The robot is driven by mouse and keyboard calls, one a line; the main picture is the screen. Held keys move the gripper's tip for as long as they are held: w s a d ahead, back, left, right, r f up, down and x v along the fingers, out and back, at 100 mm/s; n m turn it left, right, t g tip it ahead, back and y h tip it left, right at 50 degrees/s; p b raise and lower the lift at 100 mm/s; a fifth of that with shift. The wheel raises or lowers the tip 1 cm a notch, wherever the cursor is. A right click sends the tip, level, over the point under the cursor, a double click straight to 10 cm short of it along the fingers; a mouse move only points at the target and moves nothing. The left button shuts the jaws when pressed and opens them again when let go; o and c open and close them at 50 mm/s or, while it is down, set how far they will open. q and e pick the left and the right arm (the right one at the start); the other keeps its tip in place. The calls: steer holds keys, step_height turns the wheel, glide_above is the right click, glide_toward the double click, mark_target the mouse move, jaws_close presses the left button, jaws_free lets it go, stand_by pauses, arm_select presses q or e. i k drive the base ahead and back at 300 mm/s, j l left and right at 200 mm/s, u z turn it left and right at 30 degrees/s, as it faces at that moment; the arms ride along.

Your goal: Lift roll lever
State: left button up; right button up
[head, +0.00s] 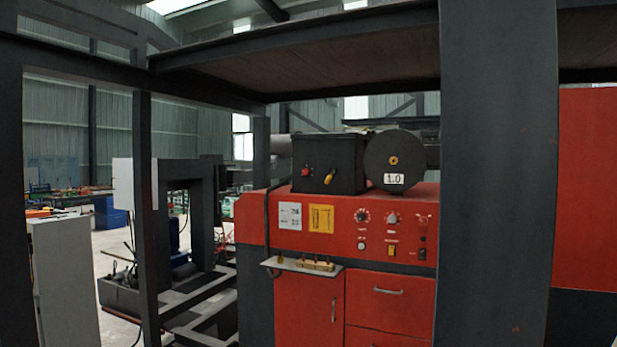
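A red control machine (254,222) stands right of centre with a black box (318,158) on top. A short yellow lever (329,177) sticks out at a tilt from the box's front, and a red knob (306,172) sits left of it. A dark round disc (394,150) with a yellow centre and a "1.0" label stands right of the box. Which part is the roll lever, I cannot tell for certain; the yellow one looks most like a lever. Neither of my grippers is in view.
A thick dark post (497,170) stands close on the right and hides part of the machine. A slimmer post (146,220) stands at left, under an overhead deck (330,72). A small shelf (300,266) juts from the machine's front. A pale cabinet (62,285) stands at far left.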

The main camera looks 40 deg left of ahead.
mark_target(330, 177)
steer(key=j+u, duration=0.1)
steer(key=j, duration=0.4)
steer(key=i+j+u, duration=0.1)
steer(key=j, duration=0.35)
steer(key=j+u, duration=0.15)
steer(key=j, duration=0.3)
steer(key=i+j+u, duration=0.1)
steer(key=j, duration=0.35)
steer(key=i+j+u, duration=0.1)
steer(key=j, duration=0.35)
steer(key=i+j+u, duration=0.1)
steer(key=j, duration=0.35)
steer(key=i+z, duration=0.35)
steer(key=i+j+z, duration=0.1)
steer(key=i+z, duration=0.25)
steer(key=i+j+z, duration=0.15)
steer(key=i+z, duration=0.2)
